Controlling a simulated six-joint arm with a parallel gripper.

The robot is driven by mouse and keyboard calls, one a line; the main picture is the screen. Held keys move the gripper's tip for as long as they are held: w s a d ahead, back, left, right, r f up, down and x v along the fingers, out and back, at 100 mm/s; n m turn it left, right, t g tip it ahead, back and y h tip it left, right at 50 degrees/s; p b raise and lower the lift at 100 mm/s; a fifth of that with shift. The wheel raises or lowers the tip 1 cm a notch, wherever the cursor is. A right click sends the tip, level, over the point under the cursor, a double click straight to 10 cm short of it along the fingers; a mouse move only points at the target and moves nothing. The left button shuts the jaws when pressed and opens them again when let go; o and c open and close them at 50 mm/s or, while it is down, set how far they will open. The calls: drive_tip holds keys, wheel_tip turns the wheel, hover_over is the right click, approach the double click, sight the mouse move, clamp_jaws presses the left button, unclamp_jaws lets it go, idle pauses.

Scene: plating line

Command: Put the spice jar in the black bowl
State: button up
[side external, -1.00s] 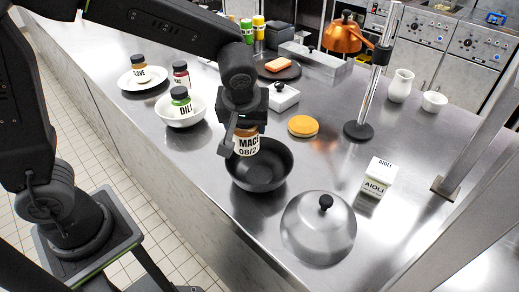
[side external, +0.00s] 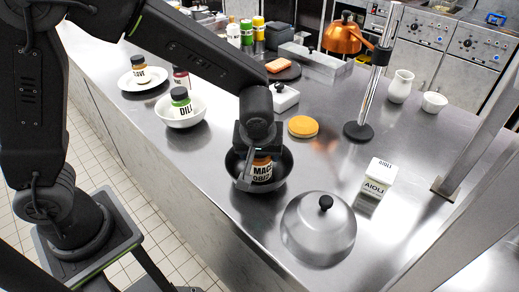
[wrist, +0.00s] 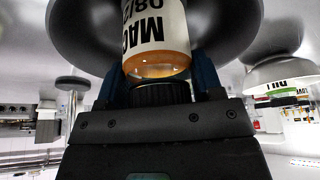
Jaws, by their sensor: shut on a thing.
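The spice jar (side external: 262,171), with a white label reading "MAC" and an orange-brown body, is inside the black bowl (side external: 240,184) in the side view. My gripper (side external: 262,153) is shut on the jar's dark lid from above. In the wrist view the jar (wrist: 157,40) hangs between the blue-sided fingers, with the black bowl (wrist: 225,40) around it. Whether the jar's base touches the bowl's floor is hidden.
A steel dome lid (side external: 318,230) stands close to the bowl at the lower right. A white bowl (side external: 181,113) with a DILL jar is at the left. An orange round (side external: 303,126) lies behind, and an AIOLI carton (side external: 377,178) stands right.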

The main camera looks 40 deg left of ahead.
drive_tip(key=o, duration=1.1)
drive_tip(key=shift+c, duration=0.2)
drive_tip(key=v, duration=1.2)
drive_tip(key=s+a+r+m+t+h, duration=0.2)
drive_tip(key=s+a+m, duration=0.6)
drive_tip(key=s+a, duration=0.4)
drive_tip(key=shift+s+r+h, duration=0.5)
drive_tip(key=shift+s+r, duration=0.05)
drive_tip(key=shift+s, duration=0.5)
drive_tip(key=shift+a, duration=0.15)
